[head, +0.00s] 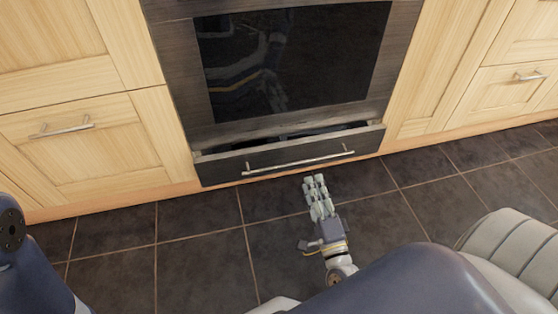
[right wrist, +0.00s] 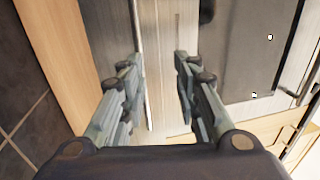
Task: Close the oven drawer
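The oven drawer (head: 222,169) is a dark panel low under the oven, in the middle of the head view. It stands partly pulled out, with a dark gap showing behind its top edge. A silver bar handle (head: 300,162) runs along its front. My right gripper (head: 315,180) is just in front of the drawer, below the right part of the handle. In the right wrist view its two fingers (right wrist: 160,60) are apart with nothing held between them. Whether they touch the drawer cannot be told. My left gripper is out of view.
The oven's dark glass door (head: 295,60) is shut above the drawer. Light wood cabinets stand to the left (head: 100,150) and right (head: 505,92), with closed fronts and bar handles. The dark tiled floor (head: 200,262) in front is clear apart from my own body.

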